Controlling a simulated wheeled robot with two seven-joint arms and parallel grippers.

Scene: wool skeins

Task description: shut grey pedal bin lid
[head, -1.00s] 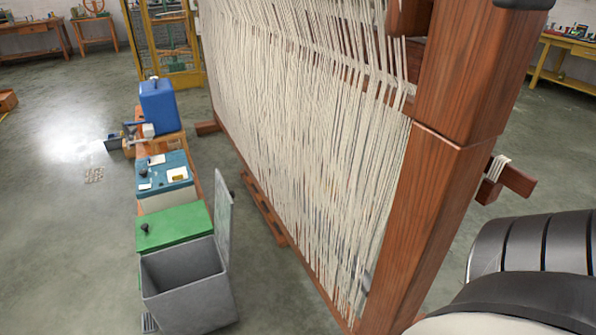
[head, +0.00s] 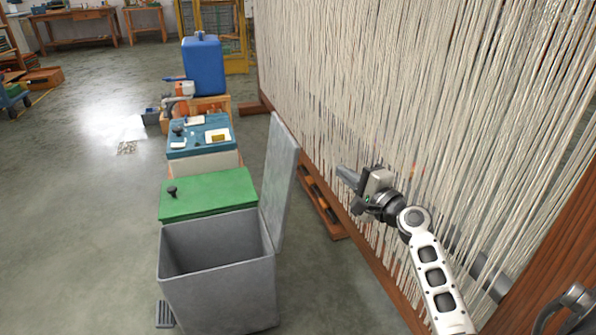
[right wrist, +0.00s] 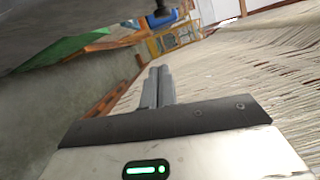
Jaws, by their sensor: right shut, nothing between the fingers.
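The grey pedal bin (head: 222,290) stands open on the floor in the lower left of the head view, its inside looking empty. Its grey lid (head: 281,185) stands up, nearly vertical, along the bin's right side. The pedal (head: 165,313) shows at the bin's lower left. My right gripper (head: 347,177) is to the right of the lid, apart from it, in front of the loom's threads. Its two fingers are together and empty in the right wrist view (right wrist: 158,88). My left gripper is not in view.
A large loom with hanging cream threads (head: 400,90) stands close on the right. A green-lidded bin (head: 207,194), a teal-topped box (head: 200,137) and a blue canister (head: 203,65) line up behind the grey bin. The floor at left is clear.

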